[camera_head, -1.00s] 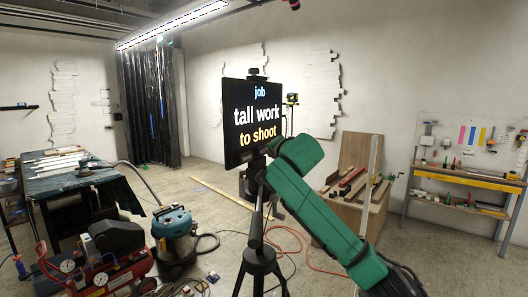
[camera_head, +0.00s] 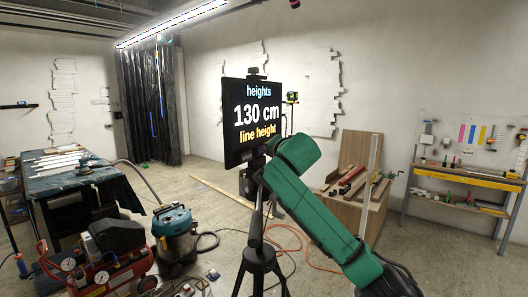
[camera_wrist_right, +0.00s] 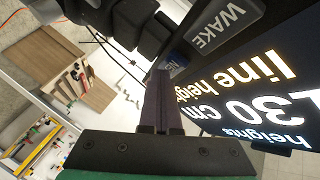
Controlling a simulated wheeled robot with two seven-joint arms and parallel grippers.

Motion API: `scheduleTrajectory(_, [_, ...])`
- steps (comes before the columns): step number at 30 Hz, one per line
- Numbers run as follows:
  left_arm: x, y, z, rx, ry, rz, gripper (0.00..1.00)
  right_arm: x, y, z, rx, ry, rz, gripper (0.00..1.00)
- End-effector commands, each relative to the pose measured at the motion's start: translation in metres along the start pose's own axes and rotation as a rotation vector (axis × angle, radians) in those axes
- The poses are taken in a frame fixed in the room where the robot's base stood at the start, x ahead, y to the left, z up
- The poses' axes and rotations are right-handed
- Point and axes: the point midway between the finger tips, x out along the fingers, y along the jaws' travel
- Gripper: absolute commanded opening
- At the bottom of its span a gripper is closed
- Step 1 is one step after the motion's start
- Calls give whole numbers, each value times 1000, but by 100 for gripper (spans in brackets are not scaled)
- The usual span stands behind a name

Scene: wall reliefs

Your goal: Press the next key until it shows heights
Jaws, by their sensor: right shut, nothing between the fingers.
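A black screen (camera_head: 252,118) on a tripod stands in the middle of the head view and reads "heights", "130 cm", "line height". In the right wrist view the same screen (camera_wrist_right: 262,92) shows at the right, its text turned over. A key marked WAKE (camera_wrist_right: 222,28) sits on its edge. Beside it is another key (camera_wrist_right: 174,62) with a bluish face, its label mostly hidden. My right gripper (camera_wrist_right: 160,78) is shut and empty, with its tips close to this second key; I cannot tell whether they touch. My left gripper is out of view.
The tripod (camera_head: 260,258) stands on the floor before me. A wooden bench (camera_head: 352,190) with tools is right of it. A blue vacuum (camera_head: 174,235) and a red compressor (camera_head: 105,270) stand left. Hoses and a cable lie on the floor.

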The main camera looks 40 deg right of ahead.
Motion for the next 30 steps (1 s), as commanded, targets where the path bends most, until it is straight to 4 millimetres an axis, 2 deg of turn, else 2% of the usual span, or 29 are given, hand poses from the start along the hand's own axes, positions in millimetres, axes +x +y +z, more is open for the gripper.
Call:
scheduleTrajectory(6, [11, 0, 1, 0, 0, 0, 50, -8, 9, -4, 0, 0, -1, 0])
scheduleTrajectory(19, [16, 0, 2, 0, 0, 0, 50, -13, 12, -9, 1, 1, 0, 0])
scheduleTrajectory(30, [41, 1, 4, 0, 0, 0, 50, -39, 32, -27, 1, 0, 0, 0])
